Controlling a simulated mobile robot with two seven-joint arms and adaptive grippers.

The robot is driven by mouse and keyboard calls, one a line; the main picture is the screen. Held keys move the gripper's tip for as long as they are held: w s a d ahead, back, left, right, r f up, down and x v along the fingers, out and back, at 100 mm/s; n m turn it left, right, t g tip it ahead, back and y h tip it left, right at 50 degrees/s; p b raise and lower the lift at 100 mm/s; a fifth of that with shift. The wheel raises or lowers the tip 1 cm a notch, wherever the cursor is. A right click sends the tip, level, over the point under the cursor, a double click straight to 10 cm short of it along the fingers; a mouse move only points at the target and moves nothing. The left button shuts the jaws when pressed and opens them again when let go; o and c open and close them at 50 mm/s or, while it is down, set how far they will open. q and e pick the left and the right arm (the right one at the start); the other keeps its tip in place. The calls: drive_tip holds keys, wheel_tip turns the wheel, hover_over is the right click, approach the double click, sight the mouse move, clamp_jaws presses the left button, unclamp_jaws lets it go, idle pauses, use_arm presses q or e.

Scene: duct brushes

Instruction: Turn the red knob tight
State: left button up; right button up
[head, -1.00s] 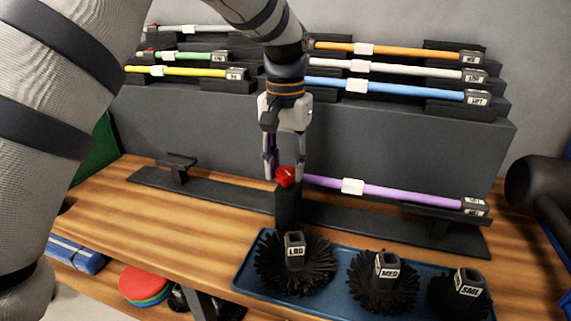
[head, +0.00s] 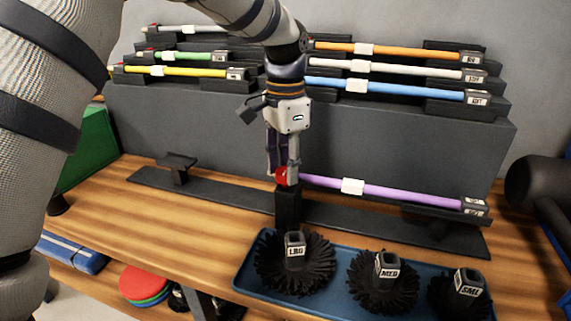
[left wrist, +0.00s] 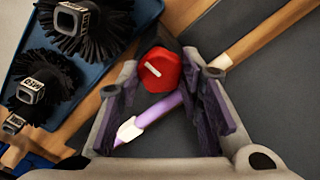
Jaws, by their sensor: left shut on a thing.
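The red knob (head: 281,176) sits on top of a black upright clamp post (head: 288,206) at the left end of the purple rod (head: 405,192). My left gripper (head: 285,180) comes down from above and is shut on the knob, hiding part of it. In the left wrist view the red knob (left wrist: 160,70) shows a white mark on its top and lies between the fingers, near their tips (left wrist: 163,82). The purple rod (left wrist: 160,110) runs below the fingers. My right gripper is not in view.
A blue tray (head: 340,262) with brush heads marked LRG (head: 295,262), MED (head: 384,283) and SML (head: 463,293) lies in front of the post. Racked coloured rods (head: 385,88) stand behind. The wooden bench (head: 150,215) is clear at left.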

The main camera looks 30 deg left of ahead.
sight(285, 171)
use_arm(q)
drive_tip(key=shift+m, duration=0.3)
drive_tip(key=o, duration=1.2)
drive_tip(key=shift+c, duration=0.2)
wheel_tip(285, 171, up, 12)
